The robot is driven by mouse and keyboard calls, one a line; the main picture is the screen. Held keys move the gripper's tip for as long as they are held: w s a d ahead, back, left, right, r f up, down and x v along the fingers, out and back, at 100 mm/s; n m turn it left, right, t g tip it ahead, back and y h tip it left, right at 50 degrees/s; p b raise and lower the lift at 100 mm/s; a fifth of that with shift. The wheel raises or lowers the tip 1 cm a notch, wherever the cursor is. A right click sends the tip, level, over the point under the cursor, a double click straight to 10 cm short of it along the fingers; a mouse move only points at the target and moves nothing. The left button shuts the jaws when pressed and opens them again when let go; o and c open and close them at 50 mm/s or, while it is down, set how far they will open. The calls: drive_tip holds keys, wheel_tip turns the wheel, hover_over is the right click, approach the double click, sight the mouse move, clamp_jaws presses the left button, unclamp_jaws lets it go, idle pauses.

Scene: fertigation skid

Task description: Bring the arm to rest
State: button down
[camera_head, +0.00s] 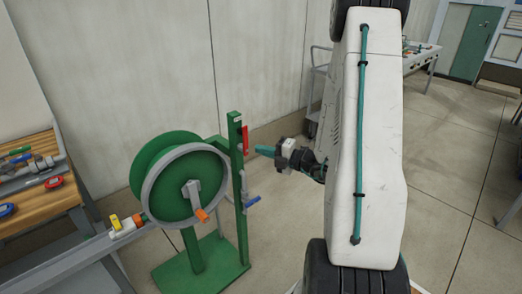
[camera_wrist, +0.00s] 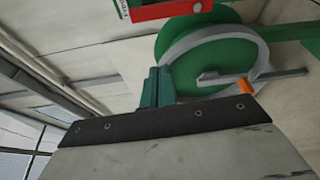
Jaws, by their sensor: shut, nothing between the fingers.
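My gripper (camera_head: 262,150) is at the middle of the head view, its teal fingers pointing left toward the green post of a hose reel. It is shut and nothing shows between its fingers. In the wrist view the teal fingers (camera_wrist: 157,86) stand together just past a dark plate, with the reel beyond them. The fingertips appear close to the post's red part in the head view; I cannot tell the exact gap. My large white arm link fills the centre right of the head view and hides what is behind it.
The green reel (camera_head: 165,170) with a grey rim and orange crank knob (camera_head: 202,215) stands left of my gripper. A red part (camera_head: 245,138) and a blue lever (camera_head: 252,201) are on its post. A wooden bench (camera_head: 75,190) is at far left. Floor at right is open.

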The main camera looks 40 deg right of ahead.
idle(0.4)
drive_tip(key=s+a+r+n+g+y, duration=0.25)
drive_tip(key=s+a+n+g, duration=0.55)
drive_tip(key=n, duration=0.5)
drive_tip(key=s+a+r+n+g+y, duration=0.1)
drive_tip(key=s+a+n+g+y, duration=0.3)
drive_tip(key=a+n, duration=0.7)
drive_tip(key=s+a+r+n+g+h, duration=0.3)
drive_tip(key=s+r+n+h, duration=0.9)
drive_tip(key=n, duration=1.3)
drive_tip(key=shift+s+a+r, duration=0.35)
drive_tip(key=shift+s+r, duration=0.05)
drive_tip(key=shift+s, duration=0.25)
